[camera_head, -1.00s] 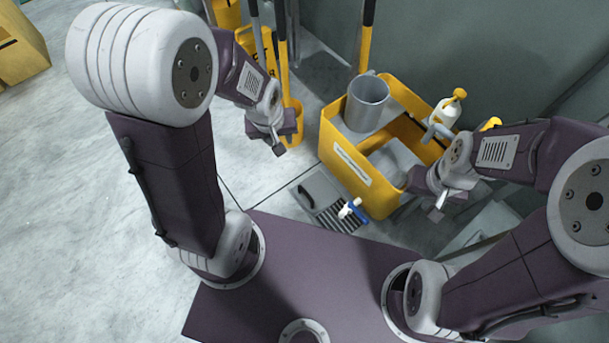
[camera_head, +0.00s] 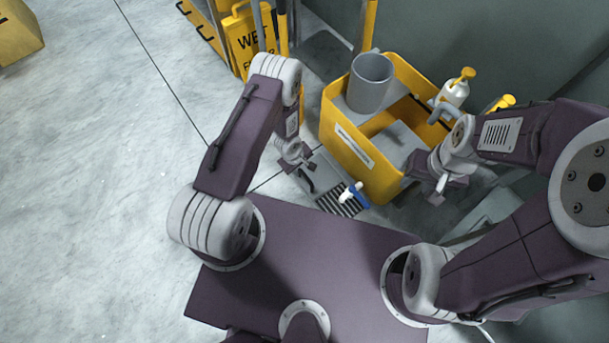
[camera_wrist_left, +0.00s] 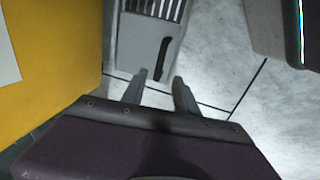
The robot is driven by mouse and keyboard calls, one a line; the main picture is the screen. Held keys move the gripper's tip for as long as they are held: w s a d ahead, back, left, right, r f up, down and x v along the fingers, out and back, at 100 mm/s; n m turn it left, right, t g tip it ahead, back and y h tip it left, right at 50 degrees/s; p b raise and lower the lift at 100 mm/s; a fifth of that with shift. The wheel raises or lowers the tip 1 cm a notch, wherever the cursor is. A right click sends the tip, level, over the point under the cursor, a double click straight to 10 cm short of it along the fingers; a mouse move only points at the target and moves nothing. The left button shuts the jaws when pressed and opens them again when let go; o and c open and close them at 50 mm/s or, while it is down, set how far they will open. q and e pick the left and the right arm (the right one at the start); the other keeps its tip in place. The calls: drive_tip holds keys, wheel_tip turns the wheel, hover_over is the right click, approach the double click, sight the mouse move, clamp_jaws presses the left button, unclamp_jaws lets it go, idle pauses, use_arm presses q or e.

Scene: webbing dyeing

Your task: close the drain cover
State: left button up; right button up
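The drain cover (camera_head: 324,170) is a flat grey panel with a dark handle (camera_head: 306,184), beside a slotted grate (camera_head: 338,203) on the floor. In the left wrist view the panel (camera_wrist_left: 132,48), its black bar handle (camera_wrist_left: 162,60) and part of the grate (camera_wrist_left: 160,9) show at the top. My left gripper (camera_wrist_left: 158,84) is open and empty, its fingertips near the handle's lower end. In the head view my left gripper (camera_head: 302,168) is over the panel's left part, partly hiding it. My right gripper (camera_head: 437,190) is beside the yellow cart; its opening is unclear.
A blue-and-white valve (camera_head: 352,193) is at the grate's edge. A spray bottle (camera_head: 454,94) and a yellow wet-floor sign (camera_head: 248,42) are farther back.

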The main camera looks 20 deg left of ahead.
sight(305, 176)
use_arm(q)
drive_tip(key=f+b, duration=0.2)
drive_tip(key=f, duration=0.1)
drive_tip(key=w+f+b, duration=0.1)
drive_tip(key=f+b, duration=0.1)
drive_tip(key=f, duration=0.1)
drive_tip(key=d+f+b, duration=0.1)
drive_tip(key=f+b, duration=0.1)
drive_tip(key=f, duration=0.1)
drive_tip(key=shift+w+b, duration=0.15)
drive_tip(key=shift+b, duration=0.2)
clamp_jaws()
drive_tip(key=shift+r, duration=0.1)
idle(0.8)
